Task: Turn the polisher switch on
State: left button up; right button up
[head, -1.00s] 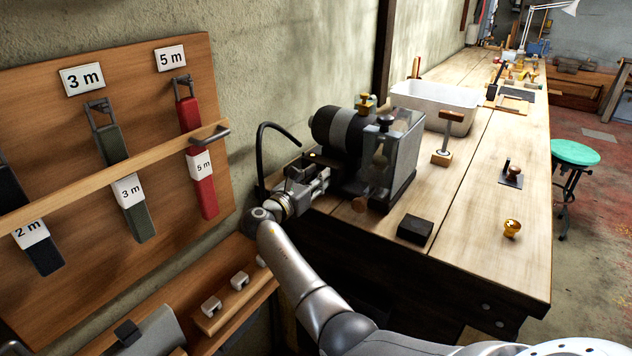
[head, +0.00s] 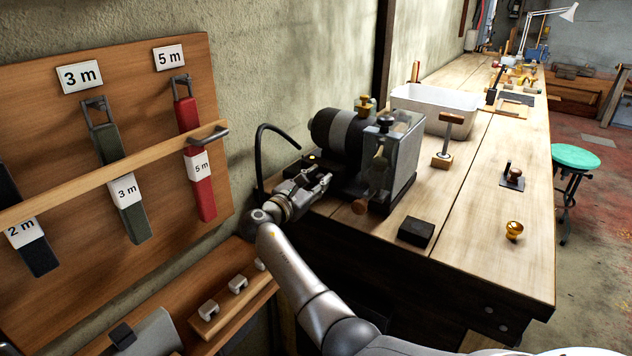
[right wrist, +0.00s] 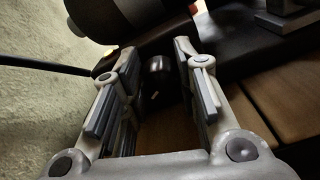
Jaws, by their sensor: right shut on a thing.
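The polisher (head: 340,132), a dark motor with a clear guard box (head: 405,150), stands at the near left corner of the workbench. My right gripper (head: 322,182) is at the left end of its base, low in front of the motor. In the right wrist view a dark rounded knob (right wrist: 157,78), which looks like the switch, sits between the fingers (right wrist: 156,62). The gripper is shut on this knob, though a gap around it seems to show. In the head view the fingers hide the knob. My left gripper is not in view.
A black cable (head: 262,150) curves up behind the gripper. A wooden wall rack (head: 150,80) with labelled straps is at left. A black block (head: 416,231), a stamp-like tool (head: 445,145) and a brass cup (head: 514,230) stand on the workbench (head: 470,230).

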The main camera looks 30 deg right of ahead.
jog(key=o, duration=1)
jog(key=v, duration=1.2)
jog(key=shift+s, duration=0.1)
jog(key=shift+f, duration=0.1)
